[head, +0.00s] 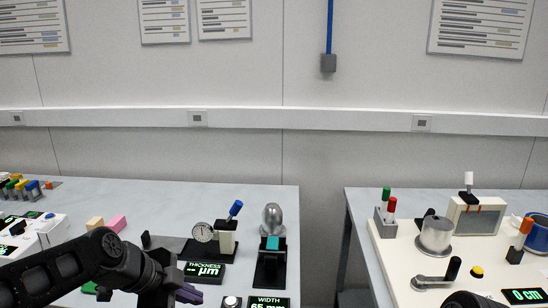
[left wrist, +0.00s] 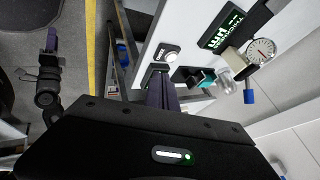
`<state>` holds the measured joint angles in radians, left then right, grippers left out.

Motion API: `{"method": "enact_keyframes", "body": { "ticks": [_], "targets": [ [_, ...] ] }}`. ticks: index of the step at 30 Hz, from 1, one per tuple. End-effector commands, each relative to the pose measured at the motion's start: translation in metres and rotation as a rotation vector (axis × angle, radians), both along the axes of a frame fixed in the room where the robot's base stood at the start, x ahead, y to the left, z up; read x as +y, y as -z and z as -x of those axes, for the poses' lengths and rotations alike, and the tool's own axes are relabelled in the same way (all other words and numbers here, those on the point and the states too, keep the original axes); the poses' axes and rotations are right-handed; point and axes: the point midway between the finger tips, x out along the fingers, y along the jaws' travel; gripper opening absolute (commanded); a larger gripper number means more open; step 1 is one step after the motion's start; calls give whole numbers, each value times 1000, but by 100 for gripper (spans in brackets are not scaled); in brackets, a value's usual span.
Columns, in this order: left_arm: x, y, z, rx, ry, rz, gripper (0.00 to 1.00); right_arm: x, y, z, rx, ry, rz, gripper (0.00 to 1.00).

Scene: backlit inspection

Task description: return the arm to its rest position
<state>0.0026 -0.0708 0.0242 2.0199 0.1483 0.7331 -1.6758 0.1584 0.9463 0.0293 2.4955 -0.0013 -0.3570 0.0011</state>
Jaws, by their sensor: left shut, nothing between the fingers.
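My left arm comes in from the lower left in the head view. Its gripper (head: 188,294) is low over the front of the left table, close to the thickness gauge's display. In the left wrist view the dark purple fingers (left wrist: 161,92) are together with nothing between them, pointing toward the table edge. My right gripper (left wrist: 52,40) seems to show at the far left of the left wrist view, small, with a purple tip; whether its fingers are apart is not clear.

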Motion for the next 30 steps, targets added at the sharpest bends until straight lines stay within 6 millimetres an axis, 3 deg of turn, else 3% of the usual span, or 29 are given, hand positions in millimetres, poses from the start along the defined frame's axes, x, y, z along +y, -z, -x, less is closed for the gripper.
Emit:
{"method": "enact_keyframes", "body": {
  "ticks": [11,17,20,23,27,30],
  "targets": [
    [-11,79,-5,158,-193,69,0,0,0,0,-1,1,0,35],
    [-22,150,4,298,-376,128,0,0,0,0,0,0,0,35],
    [-30,197,16,387,-500,163,0,0,0,0,0,0,0,35],
    [-42,256,43,509,-669,205,0,0,0,0,0,0,0,35],
    [-63,343,110,706,-977,275,0,0,0,0,0,0,0,35],
    [-77,383,160,821,-1177,319,0,0,0,0,0,0,0,35]
  ]
}}
